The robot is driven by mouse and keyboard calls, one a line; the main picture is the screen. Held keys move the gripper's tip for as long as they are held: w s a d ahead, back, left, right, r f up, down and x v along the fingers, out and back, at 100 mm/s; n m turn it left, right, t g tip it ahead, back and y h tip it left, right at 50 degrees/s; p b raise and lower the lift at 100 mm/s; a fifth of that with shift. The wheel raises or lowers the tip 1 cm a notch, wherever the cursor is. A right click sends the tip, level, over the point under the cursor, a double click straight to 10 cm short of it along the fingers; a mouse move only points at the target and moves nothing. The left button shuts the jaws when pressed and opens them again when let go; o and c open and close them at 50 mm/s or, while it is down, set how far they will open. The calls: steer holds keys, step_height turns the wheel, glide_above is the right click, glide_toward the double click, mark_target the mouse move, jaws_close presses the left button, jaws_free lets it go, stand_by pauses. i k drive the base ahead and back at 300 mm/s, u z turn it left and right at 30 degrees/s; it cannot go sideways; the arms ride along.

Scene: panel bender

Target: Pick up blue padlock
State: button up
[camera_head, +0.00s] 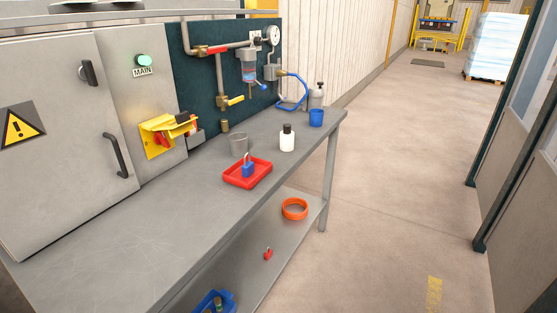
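The blue padlock (248,169) stands upright in a shallow red tray (233,183) on the grey workbench top. Its metal shackle points up. The tray lies near the bench's front edge, right of the picture's middle of the bench. My gripper is not in view, so I cannot see its state or its distance from the padlock.
A grey cabinet (65,150) rises behind the bench (160,239). The lower shelf holds an orange ring (294,209) and a small red item (268,254). The floor at right is clear.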

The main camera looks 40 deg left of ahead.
mark_target(248, 169)
steer(key=u, duration=0.15)
steer(key=i, duration=0.65)
steer(key=u, duration=0.9)
steer(key=i, duration=0.5)
steer(key=u, duration=0.5)
